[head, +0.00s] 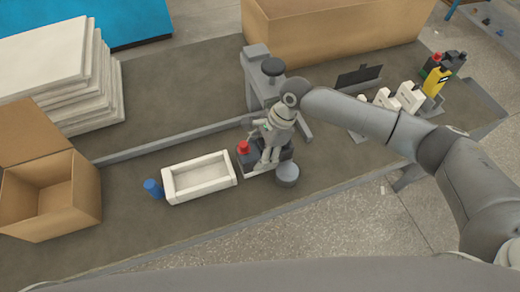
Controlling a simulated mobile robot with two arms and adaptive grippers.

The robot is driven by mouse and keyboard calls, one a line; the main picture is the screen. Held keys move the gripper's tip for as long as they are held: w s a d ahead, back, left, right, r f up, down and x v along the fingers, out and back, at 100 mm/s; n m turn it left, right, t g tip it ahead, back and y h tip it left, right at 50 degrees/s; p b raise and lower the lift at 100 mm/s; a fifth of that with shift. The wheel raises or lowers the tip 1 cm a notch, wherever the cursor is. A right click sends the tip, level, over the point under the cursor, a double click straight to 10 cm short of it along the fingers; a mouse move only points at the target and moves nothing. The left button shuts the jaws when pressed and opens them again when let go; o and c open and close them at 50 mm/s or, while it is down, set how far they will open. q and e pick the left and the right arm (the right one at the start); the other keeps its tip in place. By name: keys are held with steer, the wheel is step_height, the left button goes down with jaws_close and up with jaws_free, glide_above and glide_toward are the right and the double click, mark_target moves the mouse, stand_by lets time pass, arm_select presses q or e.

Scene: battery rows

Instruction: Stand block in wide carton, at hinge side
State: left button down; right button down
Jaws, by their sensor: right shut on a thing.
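My right gripper (268,160) reaches down over the middle of the bench and is shut on a dark grey block (249,159). A red cap shows at the block's left end, and the fingers hide part of the block. I cannot tell whether its underside touches the bench. An open brown carton (75,207) stands at the far left, with a flap raised along its back edge. A larger, wide brown carton (340,38) stands at the back. My left gripper is not in view.
A white open tray (233,183) lies between the left carton and my gripper. A blue cylinder (152,188) stands by the tray, and a grey round piece (287,174) beside the gripper. White boards (55,65) are stacked at back left. A grey post (260,80) rises behind the gripper.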

steer(key=c, duration=0.8)
jaws_free()
steer(key=o, duration=0.3)
